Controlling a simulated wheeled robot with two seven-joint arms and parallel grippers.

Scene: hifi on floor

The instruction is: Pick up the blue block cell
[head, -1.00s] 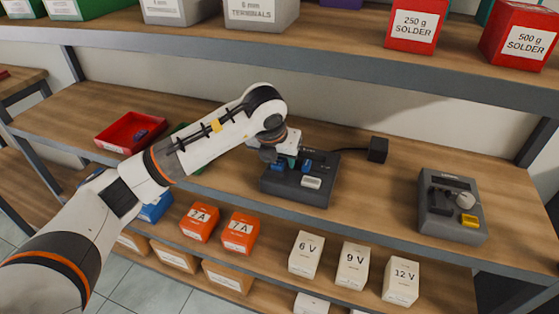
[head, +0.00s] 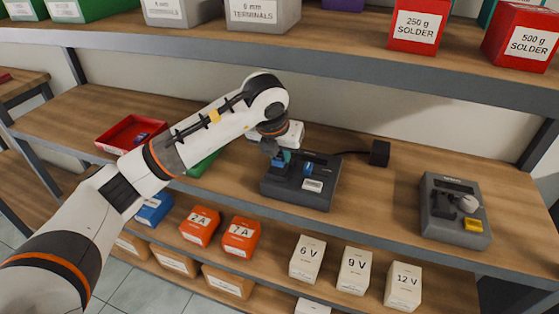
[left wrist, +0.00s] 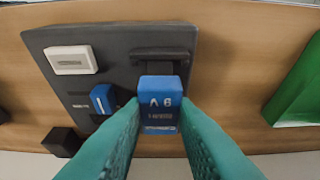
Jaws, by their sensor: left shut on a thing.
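The blue block cell (left wrist: 160,105), marked "A 6", is between the two teal fingers of my left gripper (left wrist: 161,108) in the left wrist view. The gripper is shut on it. In the head view the left gripper (head: 284,156) is over the left part of a dark grey charger (head: 298,188), with the blue cell (head: 277,161) at its tips. The cell appears raised out of the charger's slot, though its lower end is hard to see. A second blue piece (left wrist: 103,98) and a white piece (left wrist: 73,60) sit on the charger. My right gripper is not in view.
A black power adapter (head: 380,153) stands behind the charger, joined by a cable. A grey device (head: 455,212) stands to the right, a red tray (head: 112,148) and a green bin (head: 203,165) to the left. A shelf of bins overhangs behind. Wood between charger and device is clear.

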